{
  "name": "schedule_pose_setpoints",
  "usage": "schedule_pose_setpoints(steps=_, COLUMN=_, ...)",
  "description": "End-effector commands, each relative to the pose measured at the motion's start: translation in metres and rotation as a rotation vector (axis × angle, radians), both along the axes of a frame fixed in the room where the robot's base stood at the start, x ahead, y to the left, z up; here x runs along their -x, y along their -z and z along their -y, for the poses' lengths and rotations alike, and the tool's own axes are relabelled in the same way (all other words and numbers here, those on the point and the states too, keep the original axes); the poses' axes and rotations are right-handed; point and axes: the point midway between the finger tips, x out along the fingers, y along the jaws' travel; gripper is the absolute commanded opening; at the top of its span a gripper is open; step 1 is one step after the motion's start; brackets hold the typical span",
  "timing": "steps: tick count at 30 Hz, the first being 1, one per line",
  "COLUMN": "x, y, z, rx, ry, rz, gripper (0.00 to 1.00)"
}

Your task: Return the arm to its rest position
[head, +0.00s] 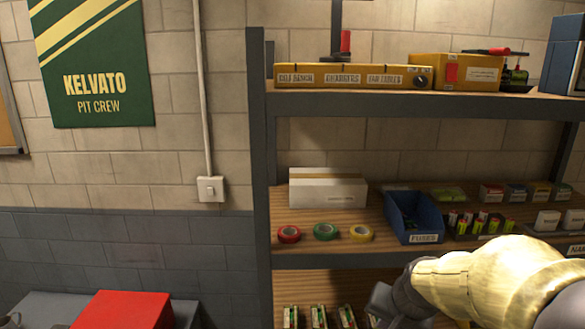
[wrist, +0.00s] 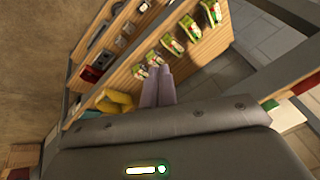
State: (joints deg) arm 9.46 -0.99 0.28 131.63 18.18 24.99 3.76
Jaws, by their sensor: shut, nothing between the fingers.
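My gripper (wrist: 158,72) shows in the wrist view as two pale fingers side by side, shut with nothing between them. They point toward a wooden shelf (wrist: 205,52) that looks tilted in this view. In the head view my arm, with a gold link and dark grey joints, reaches in at the lower right in front of the shelving unit (head: 263,150). My fingertips cannot be made out there.
The shelving unit holds a white box (head: 328,190), red (head: 289,234), green (head: 325,232) and yellow (head: 361,233) tape rolls, and a blue fuses bin (head: 412,220). Several green items stand on the lower shelf. A red box (head: 123,310) sits at lower left.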

Motion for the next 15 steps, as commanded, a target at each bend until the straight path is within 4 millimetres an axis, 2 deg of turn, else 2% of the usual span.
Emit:
schedule_pose_setpoints(steps=1, x=0.021, y=0.023, z=-0.012, rx=0.051, ry=-0.097, rz=-0.057, gripper=0.0)
schedule_pose_setpoints(steps=3, x=0.048, y=0.048, z=-0.023, rx=0.121, ry=-0.227, rz=-0.12, gripper=0.0)
schedule_pose_setpoints(steps=6, x=0.077, y=0.072, z=-0.031, rx=0.191, ry=-0.374, rz=-0.18, gripper=0.0)
schedule_pose_setpoints(steps=9, x=0.091, y=0.081, z=-0.034, rx=0.223, ry=-0.446, rz=-0.206, gripper=0.0)
schedule_pose_setpoints(steps=15, x=0.092, y=0.082, z=-0.034, rx=0.229, ry=-0.455, rz=-0.208, gripper=0.0)
